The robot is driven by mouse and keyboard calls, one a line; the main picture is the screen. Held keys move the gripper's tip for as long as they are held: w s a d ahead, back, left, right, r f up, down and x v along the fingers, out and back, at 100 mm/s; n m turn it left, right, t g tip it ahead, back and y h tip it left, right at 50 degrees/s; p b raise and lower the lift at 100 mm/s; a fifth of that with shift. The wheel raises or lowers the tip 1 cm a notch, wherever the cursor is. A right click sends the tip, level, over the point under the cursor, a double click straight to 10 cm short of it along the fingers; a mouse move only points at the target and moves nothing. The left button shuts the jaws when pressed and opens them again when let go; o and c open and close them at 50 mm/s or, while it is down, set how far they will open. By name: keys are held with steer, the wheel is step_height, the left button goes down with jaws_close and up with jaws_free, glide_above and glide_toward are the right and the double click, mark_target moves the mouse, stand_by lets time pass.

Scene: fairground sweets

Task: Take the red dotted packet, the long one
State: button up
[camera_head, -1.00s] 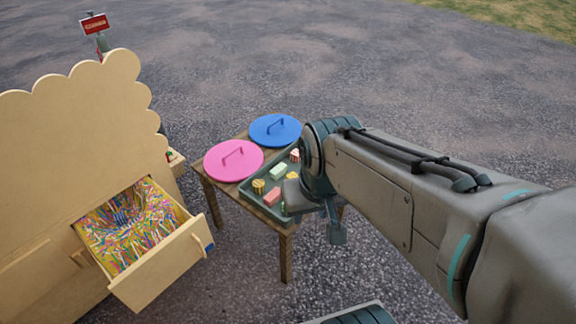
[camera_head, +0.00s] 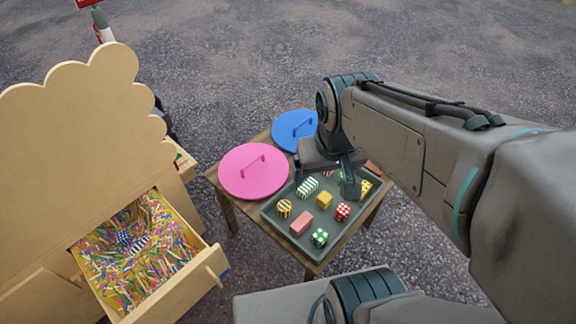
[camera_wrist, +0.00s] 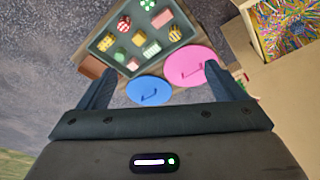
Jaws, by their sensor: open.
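A red packet with white dots (camera_head: 342,211) lies in the grey-green tray (camera_head: 292,244), right of the middle. It also shows in the wrist view (camera_wrist: 124,24); it looks short and blocky, and I cannot tell its full length. A red-and-white striped packet (camera_wrist: 120,56) lies near the tray's far edge, mostly hidden by my gripper in the head view. My gripper (camera_head: 325,179) is open and empty above the far part of the tray, apart from the dotted packet. Its two fingers show widely spread in the wrist view (camera_wrist: 158,70).
The tray also holds green striped (camera_head: 308,187), yellow (camera_head: 324,200), yellow striped (camera_head: 284,208), pink (camera_head: 301,223), green dotted (camera_head: 319,237) and yellow dotted (camera_head: 365,187) packets. Pink (camera_head: 253,171) and blue (camera_head: 294,131) lids lie beside it. An open drawer (camera_head: 180,290) stands left.

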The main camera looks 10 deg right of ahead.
steer(key=w+f+n+b, duration=0.1)
steer(key=w+f+b, duration=0.25)
steer(key=f, duration=0.25)
steer(key=n+g+b, duration=0.3)
steer(key=n+b, duration=0.3)
steer(key=b, duration=0.5)
glide_above(302, 221)
step_height(302, 221, down, 25)
steer(key=f, duration=0.2)
steer(key=f+b, duration=0.1)
steer(key=f, duration=0.2)
steer(key=f+b, duration=0.1)
steer(key=f, duration=0.1)
steer(key=shift+w+a+f, duration=0.2)
steer(key=shift+w+f, duration=0.05)
steer(key=shift+f, duration=0.05)
steer(key=f+b, duration=0.1)
steer(key=f, duration=0.2)
steer(key=f+b, duration=0.1)
steer(key=f, duration=0.2)
steer(key=shift+s+d+f+b, duration=0.15)
steer(key=shift+s+f+b, duration=0.1)
steer(key=shift+b, duration=0.15)
steer(key=shift+r, duration=0.1)
steer(key=c, duration=0.8)
